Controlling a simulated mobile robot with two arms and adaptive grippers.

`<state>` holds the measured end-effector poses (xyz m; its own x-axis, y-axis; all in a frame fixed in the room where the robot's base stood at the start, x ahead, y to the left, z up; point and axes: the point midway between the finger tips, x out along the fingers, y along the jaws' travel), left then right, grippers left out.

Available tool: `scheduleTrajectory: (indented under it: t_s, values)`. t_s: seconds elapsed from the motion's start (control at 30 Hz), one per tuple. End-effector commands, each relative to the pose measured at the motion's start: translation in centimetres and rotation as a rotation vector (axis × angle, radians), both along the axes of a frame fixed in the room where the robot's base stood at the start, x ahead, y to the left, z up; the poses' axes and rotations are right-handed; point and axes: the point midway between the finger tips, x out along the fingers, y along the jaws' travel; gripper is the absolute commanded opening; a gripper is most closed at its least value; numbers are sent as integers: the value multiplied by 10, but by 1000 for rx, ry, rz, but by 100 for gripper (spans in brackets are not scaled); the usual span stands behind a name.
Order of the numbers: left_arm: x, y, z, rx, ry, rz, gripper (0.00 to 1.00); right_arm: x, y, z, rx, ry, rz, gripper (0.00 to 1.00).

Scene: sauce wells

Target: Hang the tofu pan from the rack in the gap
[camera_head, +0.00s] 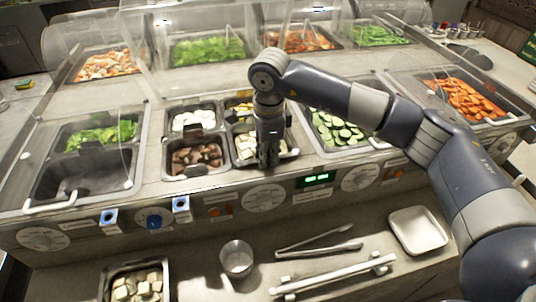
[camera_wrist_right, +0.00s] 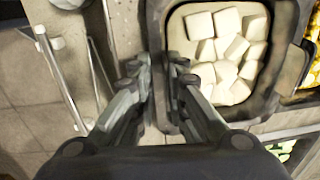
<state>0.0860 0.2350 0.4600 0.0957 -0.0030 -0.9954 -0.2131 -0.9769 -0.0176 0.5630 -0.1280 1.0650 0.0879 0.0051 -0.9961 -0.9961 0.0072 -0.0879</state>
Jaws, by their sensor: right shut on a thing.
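The tofu pan (camera_head: 295,153), a dark pan of white cubes, is at the front right of the group of four small pans. My right gripper (camera_head: 268,160) is shut on its near wall, pointing down, and hides part of it. In the right wrist view, both fingers of the gripper (camera_wrist_right: 160,62) are at the wall of the tofu pan (camera_wrist_right: 153,22), and white cubes fill it. The pan looks about level in the gap of the rack (camera_head: 228,171). I cannot tell whether its rim rests on the rack or is slightly above it. My left gripper is out of view.
Pans of mushrooms (camera_head: 197,157), white pieces (camera_head: 194,120) and yellow corn (camera_head: 238,107) adjoin it. Cucumber slices (camera_head: 335,132) are to the right. On the lower shelf are another pan of white cubes (camera_head: 137,286), a steel cup (camera_head: 237,260), tongs (camera_head: 322,246) and a white dish (camera_head: 418,231).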

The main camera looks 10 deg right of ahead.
Motion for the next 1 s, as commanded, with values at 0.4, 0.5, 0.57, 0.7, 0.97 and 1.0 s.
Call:
scheduleTrajectory:
  t_s: [0.4, 0.5, 0.57, 0.7, 0.97, 1.0]
  values:
    - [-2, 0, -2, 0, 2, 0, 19, -7, 2, -14, -3, 25, 7, 36]
    - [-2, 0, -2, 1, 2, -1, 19, -6, 2, -13, -3, 23, 6, 36]
    - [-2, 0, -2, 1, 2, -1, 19, -6, 1, -12, -4, 21, 6, 36]
    - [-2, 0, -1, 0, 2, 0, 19, -5, 1, -11, -4, 19, 5, 36]
    - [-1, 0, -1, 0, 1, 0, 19, -5, 0, -11, -7, 20, 2, 36]
    - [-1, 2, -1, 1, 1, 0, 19, -5, 0, -11, -7, 20, 2, 36]
